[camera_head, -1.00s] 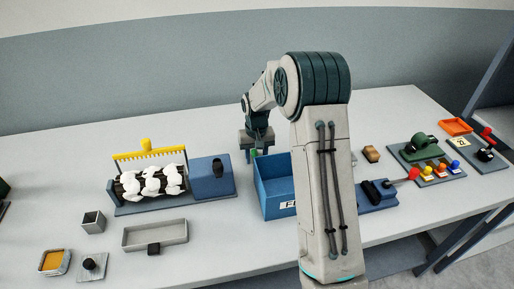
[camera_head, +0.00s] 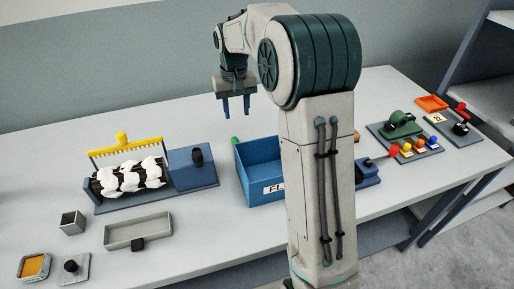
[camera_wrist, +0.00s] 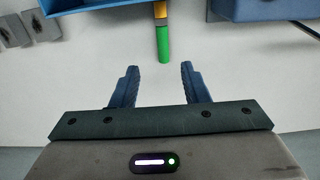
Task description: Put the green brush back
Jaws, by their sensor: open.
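The green brush (camera_wrist: 163,45) lies on the table in the wrist view, its green handle pointing towards my gripper and a yellow-orange part beyond it, beside the blue bin (camera_wrist: 100,9). In the head view only a small green end (camera_head: 235,141) shows behind the blue bin (camera_head: 262,188); the rest is hidden. My gripper (camera_head: 235,107) is open and empty, raised above the table behind the bin. In the wrist view my gripper's (camera_wrist: 159,68) fingers are apart, with the handle in line with the gap between them.
A carding unit (camera_head: 130,178) with white tufts and a yellow comb stands left, beside a blue block (camera_head: 192,168). A grey tray (camera_head: 138,231) and small grey box (camera_head: 72,222) are in front. A green device (camera_head: 401,126) and coloured knobs stand right. The back table is clear.

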